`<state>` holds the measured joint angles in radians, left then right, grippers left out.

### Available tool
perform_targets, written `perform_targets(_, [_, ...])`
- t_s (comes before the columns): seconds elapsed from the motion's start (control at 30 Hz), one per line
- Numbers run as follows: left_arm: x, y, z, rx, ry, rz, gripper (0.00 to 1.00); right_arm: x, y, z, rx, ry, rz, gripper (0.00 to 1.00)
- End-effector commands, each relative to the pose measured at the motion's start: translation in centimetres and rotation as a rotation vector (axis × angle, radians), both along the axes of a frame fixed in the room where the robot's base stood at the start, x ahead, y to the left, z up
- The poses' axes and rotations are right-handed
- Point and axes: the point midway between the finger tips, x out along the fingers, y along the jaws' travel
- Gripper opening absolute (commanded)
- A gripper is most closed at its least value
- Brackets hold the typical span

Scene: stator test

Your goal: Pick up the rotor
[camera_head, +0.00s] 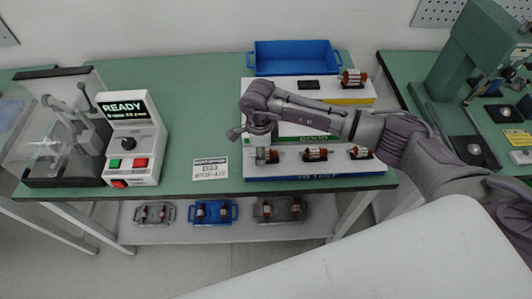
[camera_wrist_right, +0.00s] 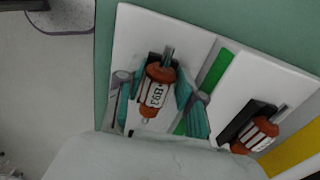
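Rotors with orange-red ends and a shaft sit on the white boards of the rack. The one at the left end of the front row (camera_head: 265,155) is partly hidden by my gripper in the head view. In the right wrist view a rotor labelled B93 (camera_wrist_right: 157,88) lies in a black cradle. My right gripper (camera_head: 262,146) points down there. Its teal fingers (camera_wrist_right: 162,98) stand open on either side of the B93 rotor; whether they touch it I cannot tell. Other rotors are in the front row's middle (camera_head: 315,154) and right (camera_head: 360,152). My left gripper is not in view.
A blue tray (camera_head: 292,57) stands behind the rack. The READY tester (camera_head: 130,140) and a small sign (camera_head: 209,170) are on the left of the green table. Another rotor (camera_wrist_right: 256,134) sits beside the fingers. Bins with rotors (camera_head: 211,213) are on the lower shelf.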

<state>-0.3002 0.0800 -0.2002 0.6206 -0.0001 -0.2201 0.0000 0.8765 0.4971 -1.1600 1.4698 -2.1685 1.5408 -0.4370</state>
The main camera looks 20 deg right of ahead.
Motion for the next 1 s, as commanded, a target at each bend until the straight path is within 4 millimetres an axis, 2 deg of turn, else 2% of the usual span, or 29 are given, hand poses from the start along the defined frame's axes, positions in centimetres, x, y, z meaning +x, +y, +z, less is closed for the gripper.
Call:
perform_targets(0.03, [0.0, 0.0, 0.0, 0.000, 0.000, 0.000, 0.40, 0.0, 0.0, 0.0, 0.000, 0.000, 0.000, 0.25])
perform_targets(0.17, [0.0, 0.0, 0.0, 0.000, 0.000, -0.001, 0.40, 0.0, 0.0, 0.0, 0.000, 0.000, 0.000, 0.03])
perform_targets(0.2, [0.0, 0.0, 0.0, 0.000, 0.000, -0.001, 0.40, 0.0, 0.0, 0.0, 0.000, 0.000, 0.000, 0.00])
perform_targets(0.63, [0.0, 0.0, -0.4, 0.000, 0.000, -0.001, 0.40, 0.1, 0.0, 0.8, 0.001, -0.002, 0.000, 0.00])
perform_targets(0.77, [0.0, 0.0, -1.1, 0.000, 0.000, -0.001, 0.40, 0.2, 0.0, 2.2, 0.001, -0.007, 0.002, 0.00])
perform_targets(0.87, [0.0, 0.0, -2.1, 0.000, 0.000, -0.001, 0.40, 0.2, 0.0, 4.2, 0.001, -0.009, 0.002, 0.00])
perform_targets(1.0, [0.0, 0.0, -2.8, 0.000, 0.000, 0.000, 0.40, -3.1, -1.6, 5.9, 0.000, -0.005, 0.003, 0.00])
